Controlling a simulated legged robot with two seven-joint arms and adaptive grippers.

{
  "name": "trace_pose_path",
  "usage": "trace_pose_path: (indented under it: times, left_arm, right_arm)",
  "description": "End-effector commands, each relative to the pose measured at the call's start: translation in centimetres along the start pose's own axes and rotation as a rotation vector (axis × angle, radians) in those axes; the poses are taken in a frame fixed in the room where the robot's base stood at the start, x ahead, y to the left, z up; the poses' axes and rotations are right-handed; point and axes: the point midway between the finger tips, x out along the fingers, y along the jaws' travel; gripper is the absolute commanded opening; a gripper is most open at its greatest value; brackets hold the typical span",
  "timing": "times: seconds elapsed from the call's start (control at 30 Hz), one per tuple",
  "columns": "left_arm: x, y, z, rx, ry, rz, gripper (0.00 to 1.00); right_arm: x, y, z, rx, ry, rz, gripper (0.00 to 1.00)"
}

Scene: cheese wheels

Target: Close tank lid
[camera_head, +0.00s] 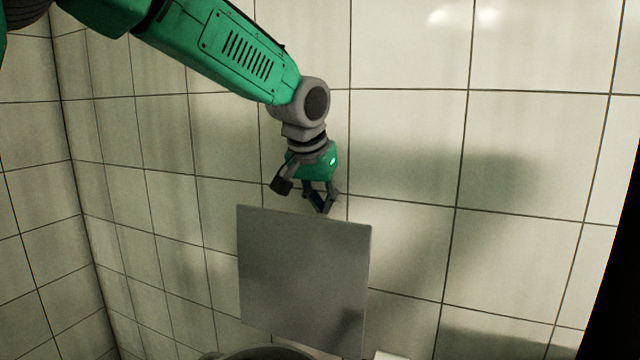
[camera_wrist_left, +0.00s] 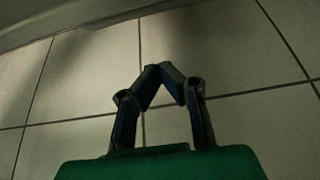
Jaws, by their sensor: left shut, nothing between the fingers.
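The tank lid (camera_head: 303,275) is a flat grey square panel. It stands raised, nearly upright, in front of the tiled wall in the head view. The tank's round rim (camera_head: 265,352) shows at the bottom edge of that view, mostly cut off. My left gripper (camera_head: 322,207) is just above the lid's top edge, near its middle, and appears to be behind it. I cannot tell if they touch. In the left wrist view the left gripper (camera_wrist_left: 163,70) has its fingertips together, with nothing between them. My right gripper is not in view.
A pale tiled wall (camera_head: 410,140) stands close behind the lid, with a corner at the left. A small white object (camera_head: 390,355) is at the bottom edge, right of the lid. A grey surface (camera_wrist_left: 75,20) crosses the top left of the wrist view.

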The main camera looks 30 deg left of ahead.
Motion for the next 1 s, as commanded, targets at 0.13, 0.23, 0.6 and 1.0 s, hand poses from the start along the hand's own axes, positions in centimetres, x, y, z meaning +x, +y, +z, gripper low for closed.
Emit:
trace_pose_path:
  times: [0.13, 0.23, 0.6, 1.0]
  left_arm:
    - [3.3, 0.0, 0.0, -0.001, -0.004, 0.0, 0.0]
    - [2.4, 0.0, 1.4, 0.001, 0.001, 0.0, 0.0]
    - [1.8, 0.0, 3.8, 0.0, 0.001, 0.0, 0.0]
    - [1.8, 0.0, 3.7, 0.0, 0.008, 0.0, 0.0]
  right_arm:
    - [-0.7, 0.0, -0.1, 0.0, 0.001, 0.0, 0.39]
    - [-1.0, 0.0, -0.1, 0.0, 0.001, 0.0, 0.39]
    - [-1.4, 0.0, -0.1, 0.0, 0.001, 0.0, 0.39]
    - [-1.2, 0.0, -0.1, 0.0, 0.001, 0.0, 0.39]
